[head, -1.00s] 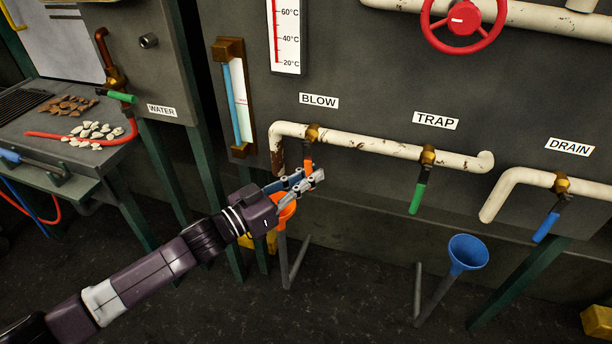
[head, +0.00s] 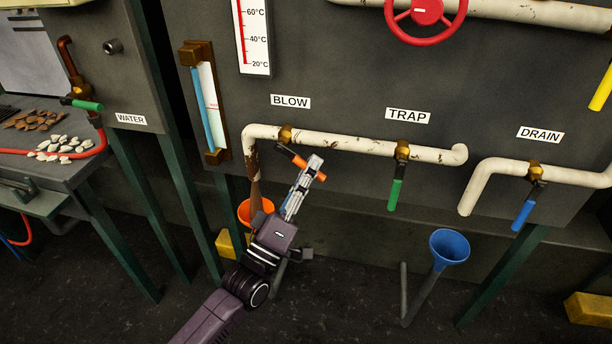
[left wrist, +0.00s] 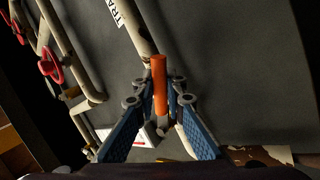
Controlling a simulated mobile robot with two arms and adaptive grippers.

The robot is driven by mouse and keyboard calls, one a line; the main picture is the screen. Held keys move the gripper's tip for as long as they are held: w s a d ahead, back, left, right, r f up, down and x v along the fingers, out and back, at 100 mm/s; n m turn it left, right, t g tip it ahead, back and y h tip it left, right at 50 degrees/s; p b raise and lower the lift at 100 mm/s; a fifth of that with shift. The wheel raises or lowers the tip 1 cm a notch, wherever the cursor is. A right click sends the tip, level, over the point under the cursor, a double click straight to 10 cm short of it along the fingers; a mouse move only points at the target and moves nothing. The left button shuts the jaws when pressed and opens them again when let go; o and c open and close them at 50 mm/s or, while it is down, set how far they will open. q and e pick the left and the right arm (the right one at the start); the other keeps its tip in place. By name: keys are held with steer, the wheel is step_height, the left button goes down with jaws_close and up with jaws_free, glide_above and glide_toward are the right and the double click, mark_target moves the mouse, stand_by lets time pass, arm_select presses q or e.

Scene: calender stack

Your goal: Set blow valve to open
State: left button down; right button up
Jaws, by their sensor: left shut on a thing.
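The blow valve (head: 286,134) sits on the white pipe under the BLOW label (head: 290,101). Its orange handle (head: 299,161) slants down to the right, neither hanging straight down nor fully in line with the pipe. My left gripper (head: 312,166) is shut on this handle, coming from below; its fingers hide the handle's middle. In the left wrist view the orange handle (left wrist: 159,85) stands between the two blue-padded fingers. A brown stream (head: 255,188) runs from the pipe's left end down into the orange funnel (head: 250,212). My right gripper is not in view.
To the right, the trap valve's green handle (head: 395,194) hangs down and the drain valve's blue handle (head: 522,215) slants down. A blue funnel (head: 450,246) stands below them. A red handwheel (head: 427,12) is above. A side table with shells (head: 62,148) stands at left.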

arm_select(q)
steer(key=n, duration=0.1)
steer(key=n+t+y, duration=0.1)
steer(key=r+n+t, duration=0.1)
steer(key=shift+s+d+y, duration=0.1)
steer(key=shift+d+y, duration=0.2)
steer(key=shift+y, duration=0.1)
steer(key=n, duration=0.1)
steer(key=r+n+t+y, duration=0.1)
steer(key=n, duration=0.1)
steer(key=n+y, duration=0.1)
steer(key=shift+d+r+t, duration=0.15)
steer(key=shift+r+t, duration=0.1)
steer(key=shift+t, duration=0.05)
steer(key=shift+r+n+t+y, duration=0.35)
steer(key=shift+n+y, duration=0.35)
steer(key=shift+n, duration=0.35)
steer(key=shift+r+n+t+y, duration=0.3)
steer(key=shift+n+y, duration=0.4)
steer(key=shift+n, duration=0.35)
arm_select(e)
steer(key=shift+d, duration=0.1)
arm_select(q)
steer(key=shift+r, duration=0.1)
steer(key=c, duration=2)
jaws_free()
steer(key=shift+o, duration=0.2)
steer(key=shift+s, duration=0.1)
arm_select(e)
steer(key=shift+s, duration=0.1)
